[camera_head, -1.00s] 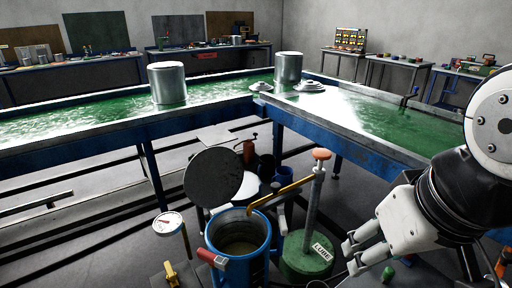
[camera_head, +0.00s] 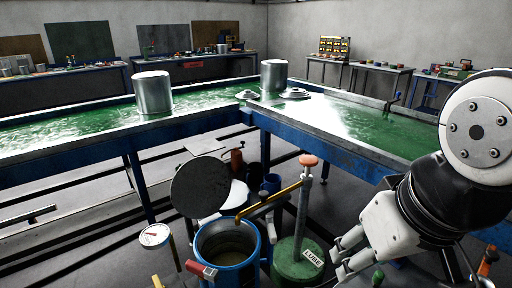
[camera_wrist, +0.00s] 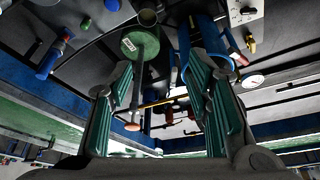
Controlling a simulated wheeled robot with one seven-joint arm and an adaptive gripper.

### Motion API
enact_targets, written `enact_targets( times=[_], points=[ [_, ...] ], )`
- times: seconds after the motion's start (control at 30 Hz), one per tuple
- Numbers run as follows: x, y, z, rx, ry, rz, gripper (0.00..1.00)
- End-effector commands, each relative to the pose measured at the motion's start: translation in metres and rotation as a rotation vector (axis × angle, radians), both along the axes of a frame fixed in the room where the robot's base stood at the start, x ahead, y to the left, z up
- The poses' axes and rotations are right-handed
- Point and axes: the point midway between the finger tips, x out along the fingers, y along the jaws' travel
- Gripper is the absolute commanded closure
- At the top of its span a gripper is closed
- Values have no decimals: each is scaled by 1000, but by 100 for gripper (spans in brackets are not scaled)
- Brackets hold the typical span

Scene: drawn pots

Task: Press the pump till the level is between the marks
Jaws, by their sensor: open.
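The pump has a green base (camera_head: 297,262) with a LUBE label, an upright steel rod (camera_head: 303,205) and an orange-pink knob (camera_head: 308,160) on top. Its brass spout (camera_head: 268,203) reaches over an open blue pot (camera_head: 231,272). The pot holds some dark liquid (camera_head: 228,250) low inside; I cannot make out marks. My gripper (camera_head: 340,258) is open and empty, right of the pump base and below knob height. In the wrist view, the pump base (camera_wrist: 140,47) and knob (camera_wrist: 132,127) show between the spread fingers of my gripper (camera_wrist: 160,75), not touching them as far as I can tell.
A round dial (camera_head: 155,235) stands left of the pot. A dark round lid (camera_head: 200,187) is raised behind it. A long bench (camera_head: 300,140) with green tops and metal cylinders (camera_head: 152,92) runs behind. A red-handled part (camera_head: 201,269) sits at the pot's front left.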

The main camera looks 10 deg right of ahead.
Motion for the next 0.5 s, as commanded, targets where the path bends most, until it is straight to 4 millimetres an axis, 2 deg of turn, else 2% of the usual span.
enact_targets(
  times=[0.03,0.17,0.27,0.5],
  points=[
    [1,0,0,-1,0,1,71],
    [9,0,6,-14,2,11,100],
    [26,0,15,-35,4,34,100],
    [91,0,36,-91,15,136,100]
  ],
)
